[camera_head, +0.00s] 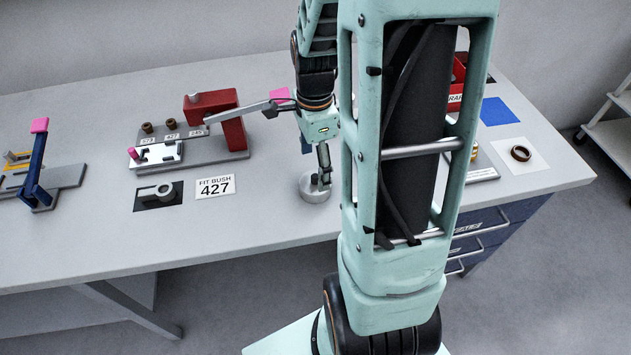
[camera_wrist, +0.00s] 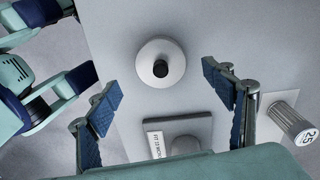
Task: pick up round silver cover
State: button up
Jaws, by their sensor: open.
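The round silver cover (camera_head: 315,191) is a low disc lying on the bench near its front edge, just below my gripper (camera_head: 324,165) in the head view. In the wrist view the cover (camera_wrist: 148,54) shows from above with a black knob (camera_wrist: 160,69) at its centre. My gripper (camera_wrist: 162,85) is open, with one blue-padded finger to the left of the cover and one to the right. My arm hides part of the bench right of the cover in the head view.
A red lever press (camera_head: 234,130), a "FIT BUSH 427" card (camera_head: 215,187) and a black mat (camera_head: 143,202) lie left. A silver cylinder (camera_wrist: 283,120) and a grey block (camera_wrist: 203,125) are close to the fingers. A bronze ring (camera_head: 521,153) lies far right.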

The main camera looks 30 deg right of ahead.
aim_at(315, 176)
notch_tip(315, 176, down, 5)
jog(key=shift+r, duration=0.1)
dwell(0.3)
jog(key=c, duration=1.4)
